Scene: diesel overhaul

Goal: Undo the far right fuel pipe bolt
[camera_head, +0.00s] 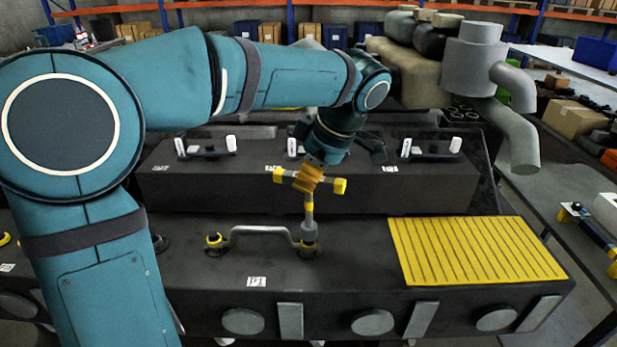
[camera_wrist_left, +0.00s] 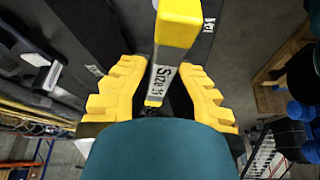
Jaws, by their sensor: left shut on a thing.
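My left gripper (camera_head: 309,178) has its yellow fingers shut on the crossbar of a T-handle wrench (camera_head: 309,208) with yellow bar ends. The wrench stands roughly upright, its socket end over the right bolt (camera_head: 308,250) of a bent grey fuel pipe (camera_head: 262,230). The socket hides most of that bolt, so I cannot tell how fully it is seated. The pipe's left bolt (camera_head: 214,243) has a yellow collar and is free. In the left wrist view the grey, lettered wrench bar (camera_wrist_left: 161,80) lies between the fingers (camera_wrist_left: 165,98). My right gripper is not in view.
A yellow slotted mat (camera_head: 478,250) lies on the right of the dark engine block. A label P1 (camera_head: 256,282) is in front of the pipe. Behind, a raised dark block (camera_head: 430,190) carries several white-ended fittings. A grey exhaust pipe (camera_head: 515,130) stands at the back right.

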